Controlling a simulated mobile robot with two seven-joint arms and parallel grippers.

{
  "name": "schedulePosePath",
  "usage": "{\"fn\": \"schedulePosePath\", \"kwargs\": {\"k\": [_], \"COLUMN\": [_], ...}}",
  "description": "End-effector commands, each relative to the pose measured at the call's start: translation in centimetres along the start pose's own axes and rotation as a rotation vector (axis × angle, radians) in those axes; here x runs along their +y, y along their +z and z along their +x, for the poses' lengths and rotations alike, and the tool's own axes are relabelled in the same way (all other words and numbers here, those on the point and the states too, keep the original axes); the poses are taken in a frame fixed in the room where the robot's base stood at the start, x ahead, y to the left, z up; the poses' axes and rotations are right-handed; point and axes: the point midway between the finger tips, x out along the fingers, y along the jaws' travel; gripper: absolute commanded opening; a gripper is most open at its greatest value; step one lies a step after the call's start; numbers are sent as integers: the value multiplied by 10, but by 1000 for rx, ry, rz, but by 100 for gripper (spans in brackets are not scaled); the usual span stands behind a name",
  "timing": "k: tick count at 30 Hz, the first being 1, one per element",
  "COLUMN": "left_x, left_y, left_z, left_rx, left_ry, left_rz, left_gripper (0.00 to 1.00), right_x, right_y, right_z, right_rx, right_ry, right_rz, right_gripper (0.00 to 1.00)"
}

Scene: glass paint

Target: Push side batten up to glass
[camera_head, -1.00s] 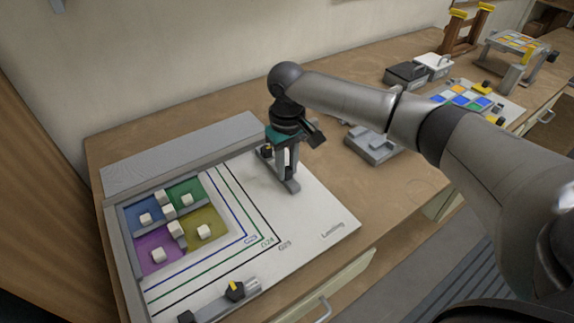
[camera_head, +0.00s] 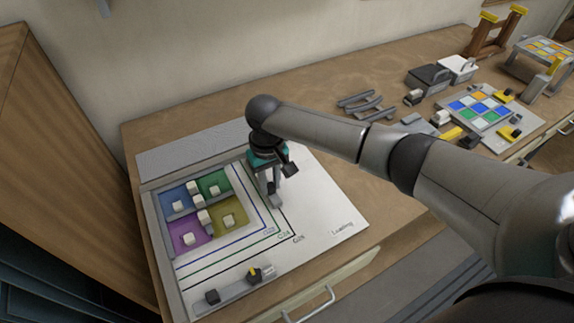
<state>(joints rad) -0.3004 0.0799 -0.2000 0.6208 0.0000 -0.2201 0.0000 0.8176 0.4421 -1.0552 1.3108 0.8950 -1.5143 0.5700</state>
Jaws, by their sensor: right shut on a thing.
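The glass (camera_head: 229,207) is a set of blue, green, purple and olive panes with small white blocks on them, in the corner of the white board's (camera_head: 325,205) grey frame. The side batten (camera_head: 274,200) is a grey bar, largely hidden under my right gripper (camera_head: 271,186). It lies to the right of the glass, over the printed lines, with a strip of board between them. My right gripper points down and is shut on the batten, as far as I can see. My left gripper is out of view.
A wide grey rail (camera_head: 205,147) runs along the back. Grey bars, two boxes and a second coloured panel (camera_head: 480,108) stand at the right. The board right of my gripper is clear.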

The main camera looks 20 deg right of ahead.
Motion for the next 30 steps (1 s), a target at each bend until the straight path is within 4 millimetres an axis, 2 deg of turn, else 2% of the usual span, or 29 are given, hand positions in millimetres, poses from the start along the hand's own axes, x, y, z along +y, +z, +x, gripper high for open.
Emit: {"fn": "schedulePosePath", "kwargs": {"k": [1,3,12,18,27,28,30], "left_x": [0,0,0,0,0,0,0], "left_y": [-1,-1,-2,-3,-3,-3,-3], "left_z": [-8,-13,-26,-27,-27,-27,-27], "left_rx": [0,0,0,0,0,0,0], "left_ry": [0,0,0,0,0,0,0], "left_rz": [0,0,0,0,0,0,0], "left_gripper": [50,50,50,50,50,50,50], "right_x": [-12,-23,-59,-66,-68,-68,-68], "right_y": [0,0,-1,-1,-1,-1,-1], "right_z": [-4,-4,-2,-1,-1,-1,-1], "right_rx": [-1,-1,1,2,3,3,3], "right_ry": [-6,-6,-4,-3,-4,-4,-4], "right_rz": [-3,-4,-2,-1,-1,-1,-2], "right_gripper": [0,0,0,0,0,28,36]}}
